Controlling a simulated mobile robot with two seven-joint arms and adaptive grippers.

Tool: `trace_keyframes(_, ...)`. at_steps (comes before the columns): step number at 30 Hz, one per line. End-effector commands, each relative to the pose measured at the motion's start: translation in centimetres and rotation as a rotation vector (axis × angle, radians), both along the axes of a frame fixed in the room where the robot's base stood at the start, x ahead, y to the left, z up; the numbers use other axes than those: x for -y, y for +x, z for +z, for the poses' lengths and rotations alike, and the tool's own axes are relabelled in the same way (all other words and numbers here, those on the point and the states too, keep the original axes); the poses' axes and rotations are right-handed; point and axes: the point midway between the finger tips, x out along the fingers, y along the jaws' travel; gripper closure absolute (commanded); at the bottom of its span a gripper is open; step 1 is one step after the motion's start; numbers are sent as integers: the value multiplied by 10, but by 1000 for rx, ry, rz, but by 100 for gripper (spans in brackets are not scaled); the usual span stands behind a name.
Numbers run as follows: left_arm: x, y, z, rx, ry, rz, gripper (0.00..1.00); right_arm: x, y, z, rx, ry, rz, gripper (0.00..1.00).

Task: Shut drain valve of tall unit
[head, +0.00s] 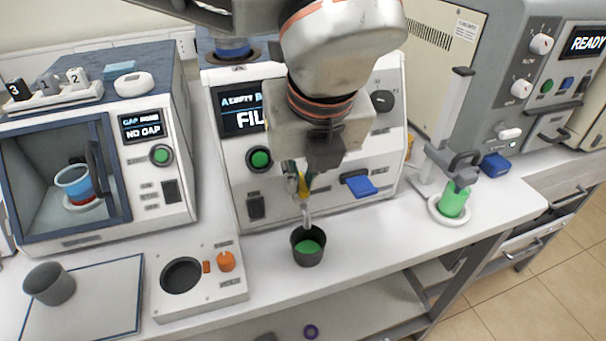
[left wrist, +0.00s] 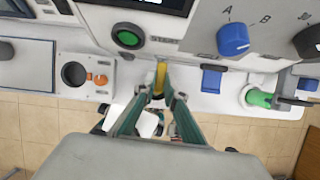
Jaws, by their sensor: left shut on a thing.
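The tall unit (head: 225,180) stands in the middle of the bench with a display partly hidden by my left arm. Its drain valve has a yellow handle (head: 303,186) above a metal spout (head: 306,215). My left gripper (head: 297,184) reaches down in front of the unit and is shut on the yellow handle. The left wrist view shows the yellow handle (left wrist: 160,78) between the fingertips (left wrist: 160,92). A dark cup (head: 309,256) with green liquid stands under the spout. I cannot tell whether liquid is flowing. My right gripper is not in view.
A blue lever (head: 359,184) sits right of the valve, and a green button (head: 260,158) left of it. A white block with a round well (head: 195,302) and a grey cup (head: 49,284) are to the left. A stand holding a green beaker (head: 453,200) is to the right.

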Motion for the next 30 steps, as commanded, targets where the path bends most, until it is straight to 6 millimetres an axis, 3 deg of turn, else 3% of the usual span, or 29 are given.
trace_keyframes(12, -4, 1, -1, 0, -5, -333, 100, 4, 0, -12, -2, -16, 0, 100)
trace_keyframes(30, -10, 3, 1, 4, -6, -902, 100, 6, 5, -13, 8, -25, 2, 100)
